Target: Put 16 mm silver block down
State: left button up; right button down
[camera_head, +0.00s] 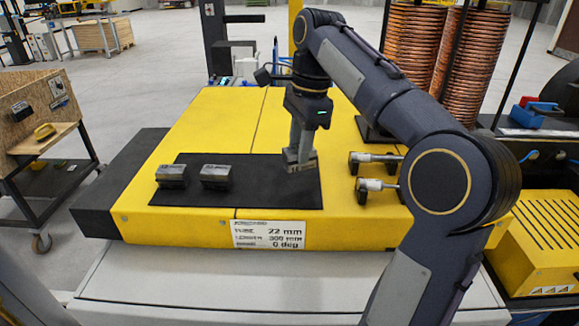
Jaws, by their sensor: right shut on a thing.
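My right gripper (301,152) points down over the right part of a black mat (260,195). It is shut on a small silver-grey block (303,166), largely covered by the fingers. The block is at or just above the mat; I cannot tell whether it touches. Two similar dark grey blocks, a left one (172,176) and a right one (216,177), stand side by side on the mat's left part. No size marking is readable on any block. My left gripper is not in view.
The mat lies on a yellow bench (140,205) with a white label (268,234) at its front. Two metal clamps (375,160) (376,185) sit right of the mat. Copper coils (415,50) stand behind right. The mat between the right dark block and my gripper is clear.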

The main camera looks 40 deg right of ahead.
aim_at(290, 165)
jog(key=shift+w+a+f, duration=0.3)
jog(key=shift+w+f, duration=0.4)
jog(key=shift+f, duration=0.2)
jog(key=shift+w+a+f, duration=0.1)
jog(key=shift+f, duration=0.8)
jog(key=shift+w+a+f, duration=0.1)
jog(key=shift+f, duration=0.8)
jog(key=shift+f, duration=0.1)
jog(key=c, duration=1)
grip_release()
jog(key=shift+f, duration=0.1)
